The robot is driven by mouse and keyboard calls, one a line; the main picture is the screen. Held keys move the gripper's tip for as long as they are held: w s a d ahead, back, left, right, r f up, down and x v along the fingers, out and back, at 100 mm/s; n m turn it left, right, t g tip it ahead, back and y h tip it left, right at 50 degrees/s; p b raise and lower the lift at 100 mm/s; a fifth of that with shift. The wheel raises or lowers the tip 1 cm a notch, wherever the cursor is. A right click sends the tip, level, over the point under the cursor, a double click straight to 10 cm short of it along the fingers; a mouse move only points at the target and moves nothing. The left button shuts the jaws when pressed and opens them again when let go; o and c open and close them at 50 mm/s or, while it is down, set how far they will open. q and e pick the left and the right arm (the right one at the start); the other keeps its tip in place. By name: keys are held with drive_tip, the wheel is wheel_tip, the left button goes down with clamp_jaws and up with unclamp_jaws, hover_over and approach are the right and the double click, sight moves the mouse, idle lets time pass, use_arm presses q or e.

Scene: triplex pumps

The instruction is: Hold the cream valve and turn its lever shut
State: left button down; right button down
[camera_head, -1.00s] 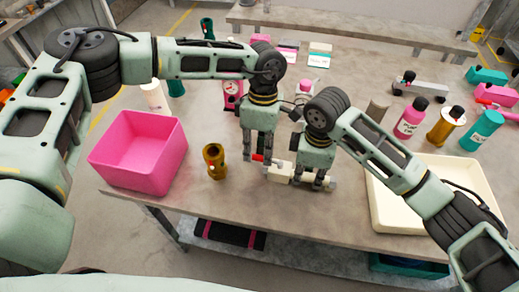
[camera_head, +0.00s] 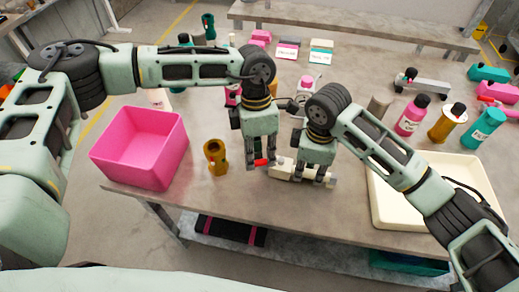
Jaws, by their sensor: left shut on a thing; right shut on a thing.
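The cream valve (camera_head: 285,170) lies on the table at centre, its body partly hidden behind the fingers. Its red lever (camera_head: 261,162) shows at the valve's left end, between the fingers of my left gripper (camera_head: 259,162). The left gripper points down and is shut on the lever. My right gripper (camera_head: 313,175) points down over the right part of the valve and is shut on its body. A cream end sticks out to the right of those fingers. The exact finger contacts are too small to see.
A pink bin (camera_head: 140,150) and a brass fitting (camera_head: 216,157) stand to the left. A cream tray (camera_head: 379,205) lies to the right, under my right arm. Bottles, including a pink one (camera_head: 412,117), stand behind it. The table's front edge is close to the valve.

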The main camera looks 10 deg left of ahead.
use_arm(q)
drive_tip(key=n, duration=0.2)
drive_tip(key=s+d+n, duration=0.1)
drive_tip(key=shift+s+n+h, duration=0.3)
drive_tip(key=shift+n+h, duration=0.1)
use_arm(e)
drive_tip(key=shift+a, duration=0.1)
use_arm(q)
drive_tip(key=n, duration=0.1)
drive_tip(key=s+d+n, duration=0.1)
drive_tip(key=shift+n+t, duration=0.4)
drive_tip(key=n, duration=0.1)
drive_tip(key=d+n, duration=0.1)
drive_tip(key=shift+s+n, duration=0.3)
drive_tip(key=shift+s+d+n+t+h, duration=0.15)
drive_tip(key=shift+d+n+t, duration=0.25)
drive_tip(key=shift+n, duration=0.5)
drive_tip(key=shift+s+d+n+t+h, duration=0.15)
drive_tip(key=shift+d+n, duration=0.3)
drive_tip(key=shift+n, duration=0.45)
use_arm(e)
drive_tip(key=shift+s, duration=0.1)
use_arm(q)
drive_tip(key=shift+w, duration=0.15)
drive_tip(key=c, duration=1.7)
unclamp_jaws()
drive_tip(key=shift+c, duration=0.2)
drive_tip(key=shift+r, duration=0.15)
